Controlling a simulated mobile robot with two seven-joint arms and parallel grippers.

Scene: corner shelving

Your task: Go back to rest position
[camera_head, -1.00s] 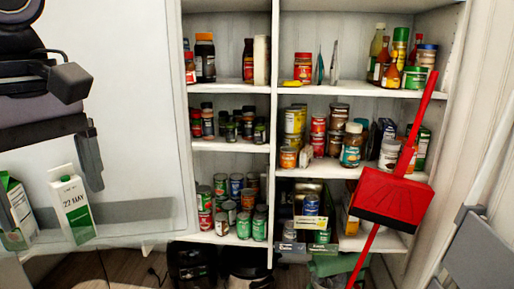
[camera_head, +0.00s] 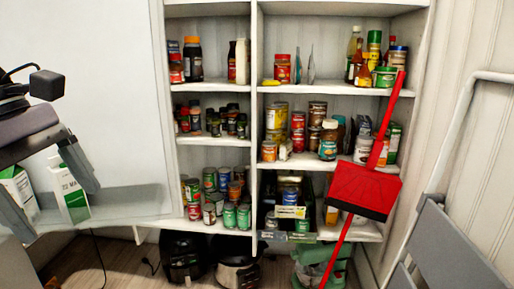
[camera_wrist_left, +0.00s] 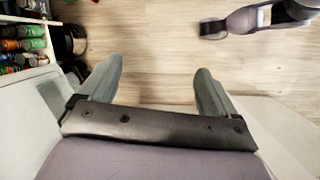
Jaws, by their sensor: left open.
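My left gripper (camera_head: 62,212) is at the left edge of the head view. Its grey fingers are spread apart, and nothing shows between them in the left wrist view (camera_wrist_left: 158,72), where they hang above the wooden floor. In the head view the fingers overlap two white-and-green cartons (camera_head: 72,194) on a pale ledge; whether they touch cannot be told. The second carton (camera_head: 17,188) is partly hidden.
White corner shelving (camera_head: 255,140) holds several jars, cans and bottles. A red dustpan (camera_head: 363,190) with a long handle stands before its right side. A grey folding step stool (camera_head: 445,245) is at the right. Dark appliances (camera_head: 185,255) sit on the floor below the shelves.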

